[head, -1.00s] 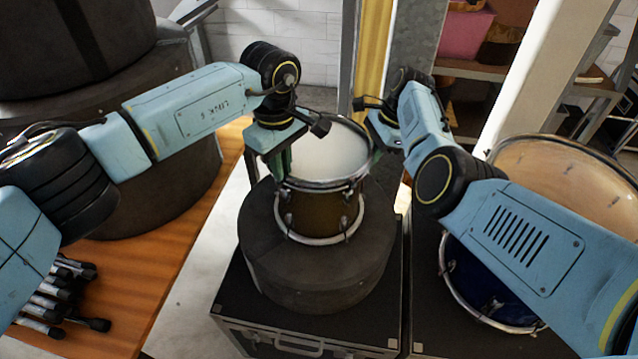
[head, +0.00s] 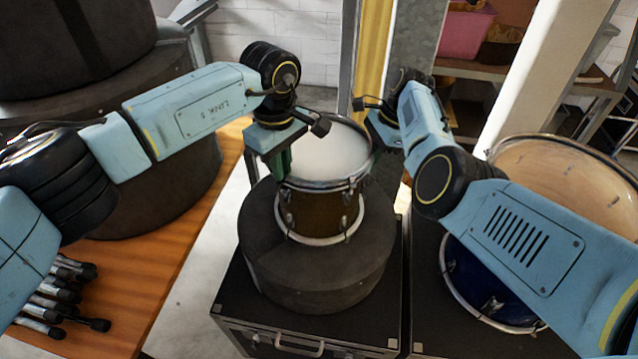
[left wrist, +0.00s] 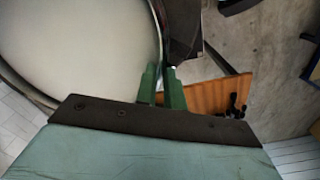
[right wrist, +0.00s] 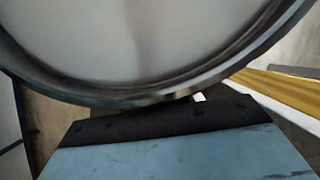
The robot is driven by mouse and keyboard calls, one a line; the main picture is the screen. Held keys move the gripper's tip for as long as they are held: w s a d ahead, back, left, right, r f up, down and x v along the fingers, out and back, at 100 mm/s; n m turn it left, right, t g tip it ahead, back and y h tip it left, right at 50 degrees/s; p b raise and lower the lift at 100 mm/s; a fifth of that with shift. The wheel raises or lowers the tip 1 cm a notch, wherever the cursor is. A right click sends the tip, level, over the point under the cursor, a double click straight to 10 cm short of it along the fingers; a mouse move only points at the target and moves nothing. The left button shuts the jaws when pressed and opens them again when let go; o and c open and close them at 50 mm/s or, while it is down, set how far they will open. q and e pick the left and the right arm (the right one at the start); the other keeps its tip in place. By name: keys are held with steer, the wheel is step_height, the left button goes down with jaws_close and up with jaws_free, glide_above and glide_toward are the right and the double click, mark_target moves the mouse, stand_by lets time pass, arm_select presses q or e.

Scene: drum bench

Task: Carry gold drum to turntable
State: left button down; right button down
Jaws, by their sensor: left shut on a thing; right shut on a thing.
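The gold drum (head: 318,212), with a white head and metal hoops, is upright over a dark round block (head: 315,275). I cannot tell whether it rests on the block or hangs just above it. My left gripper (head: 282,162) is shut on the drum's rim at its left side; its green fingers (left wrist: 163,88) straddle the rim in the left wrist view. My right gripper (head: 376,152) is shut on the rim at the opposite side. In the right wrist view the drum's hoop (right wrist: 150,95) hides its fingertips. I cannot pick out a turntable for certain.
The dark block stands on a black case (head: 290,335) with a handle. A blue drum (head: 490,285) stands at the right, partly behind my right arm. Large dark round cases (head: 150,185) and several black-tipped sticks (head: 60,290) lie on the orange wooden bench (head: 130,300) at the left.

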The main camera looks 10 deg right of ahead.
arm_select(q)
steer(key=shift+w+r+p, duration=0.15)
steer(key=shift+r+p, duration=0.3)
steer(key=shift+r, duration=0.1)
steer(key=shift+r+p, duration=2.1)
steer(key=shift+f, duration=0.1)
